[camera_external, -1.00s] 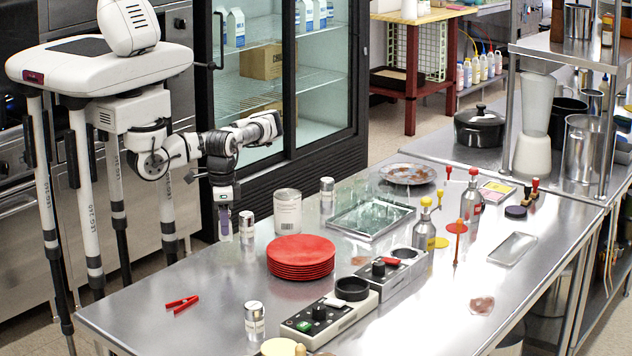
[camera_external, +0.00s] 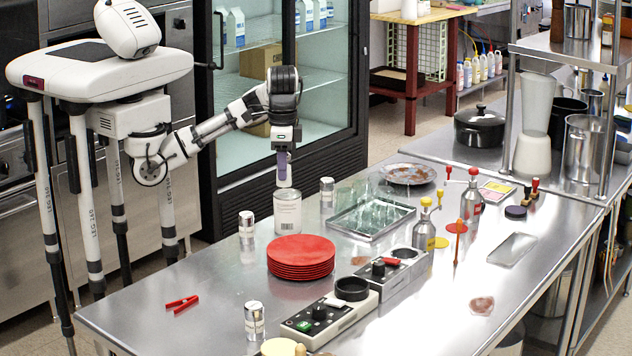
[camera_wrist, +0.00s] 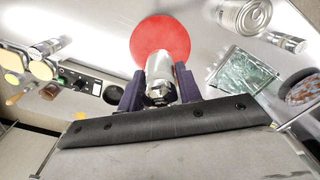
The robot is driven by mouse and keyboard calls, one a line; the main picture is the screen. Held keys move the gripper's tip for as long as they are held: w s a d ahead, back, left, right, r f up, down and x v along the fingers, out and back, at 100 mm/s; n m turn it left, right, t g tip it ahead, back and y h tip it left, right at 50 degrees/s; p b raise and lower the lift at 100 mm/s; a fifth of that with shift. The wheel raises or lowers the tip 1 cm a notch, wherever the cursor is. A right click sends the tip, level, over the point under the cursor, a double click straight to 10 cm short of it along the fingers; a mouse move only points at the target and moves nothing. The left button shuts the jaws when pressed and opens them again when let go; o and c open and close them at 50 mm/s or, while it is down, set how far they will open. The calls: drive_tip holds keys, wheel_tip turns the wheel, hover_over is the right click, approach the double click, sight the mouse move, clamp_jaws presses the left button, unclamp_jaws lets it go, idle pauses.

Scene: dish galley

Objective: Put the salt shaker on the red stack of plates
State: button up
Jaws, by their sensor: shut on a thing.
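My gripper (camera_external: 284,178) is raised above the table, above the tall can and behind the red plates. Its dark purple fingers are shut on a silver-topped shaker, which I take as the salt shaker (camera_wrist: 160,68); its label cannot be read. In the external view the fingers mostly hide it. The red stack of plates (camera_external: 301,257) stands on the steel table, its top bare. In the wrist view the red stack (camera_wrist: 160,35) lies just beyond the held shaker, which overlaps it in the picture. The shaker is clear of the plates.
Similar small canisters stand behind the plates (camera_external: 246,222), beyond the can (camera_external: 327,187) and at the front (camera_external: 254,320). A tall can (camera_external: 288,212) stands close behind the plates. A glass-filled tray (camera_external: 370,234) is right; a black-knobbed device (camera_external: 325,322) is in front.

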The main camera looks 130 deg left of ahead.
drive_tip(key=w+a+r, duration=0.2)
drive_tip(key=w+r, duration=0.1)
drive_tip(key=r, duration=0.1)
drive_tip(key=p, duration=0.1)
hover_over(300, 248)
drive_tip(key=shift+m, duration=0.3)
wheel_tip(300, 248, down, 20)
drive_tip(key=shift+r, duration=0.15)
drive_tip(key=o, duration=1)
wheel_tip(300, 248, up, 12)
drive_tip(key=shift+r+b, duration=0.1)
drive_tip(key=shift+b, duration=0.45)
